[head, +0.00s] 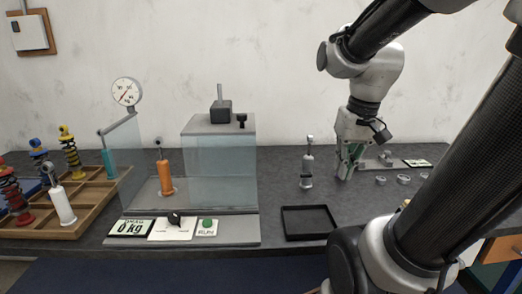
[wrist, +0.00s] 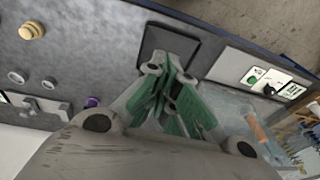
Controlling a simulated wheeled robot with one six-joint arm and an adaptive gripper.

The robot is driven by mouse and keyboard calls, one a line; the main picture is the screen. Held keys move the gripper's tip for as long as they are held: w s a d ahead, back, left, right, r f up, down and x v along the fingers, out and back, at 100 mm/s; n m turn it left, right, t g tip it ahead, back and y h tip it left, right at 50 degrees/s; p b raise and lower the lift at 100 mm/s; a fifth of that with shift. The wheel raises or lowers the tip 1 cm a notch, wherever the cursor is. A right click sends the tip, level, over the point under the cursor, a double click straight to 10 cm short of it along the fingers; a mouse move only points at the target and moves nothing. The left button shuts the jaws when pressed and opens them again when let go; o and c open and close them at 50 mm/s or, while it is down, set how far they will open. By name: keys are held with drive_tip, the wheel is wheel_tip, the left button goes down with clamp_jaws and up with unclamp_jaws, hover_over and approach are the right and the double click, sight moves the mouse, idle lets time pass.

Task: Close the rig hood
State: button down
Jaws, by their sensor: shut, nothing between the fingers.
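The test rig (head: 240,231) stands left of centre, with a dial gauge (head: 126,92) on a post. Its clear hood (head: 219,160) has a grey top with a dark block and upright rod. The hood's clear walls stand at the rig's right side; a separate clear panel (head: 125,160) stands at the left. An orange damper (head: 164,177) stands upright between them and looks uncovered in front. My gripper (head: 347,177) is shut and empty, pointing down near the bench, well right of the hood. Its green-padded fingers also show in the wrist view (wrist: 170,95).
A black tray (head: 308,236) lies in front of my gripper, and a grey damper (head: 307,170) stands left of it. A wooden rack (head: 100,208) with several coloured springs and dampers is at far left. Small rings (head: 403,179) lie right of my gripper. A knob and green button are on the rig's front.

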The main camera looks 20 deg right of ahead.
drive_tip(key=w+d+f+m+y, duration=0.25)
drive_tip(key=w+m+y, duration=0.25)
drive_tip(key=w+m, duration=0.5)
drive_tip(key=w+a+r+m+t+y, duration=0.1)
drive_tip(key=w+a+r+m+y, duration=0.2)
drive_tip(key=w+r+m, duration=0.35)
drive_tip(key=w+a+f+m, duration=0.1)
drive_tip(key=w+a+f, duration=0.1)
drive_tip(key=a+f, duration=0.7)
drive_tip(key=shift+a+m, duration=0.35)
drive_tip(key=shift+a, duration=0.15)
drive_tip(key=w+a, duration=0.3)
drive_tip(key=a, duration=0.7)
drive_tip(key=w+a, duration=0.4)
drive_tip(key=a, duration=0.6)
drive_tip(key=shift+w, duration=0.2)
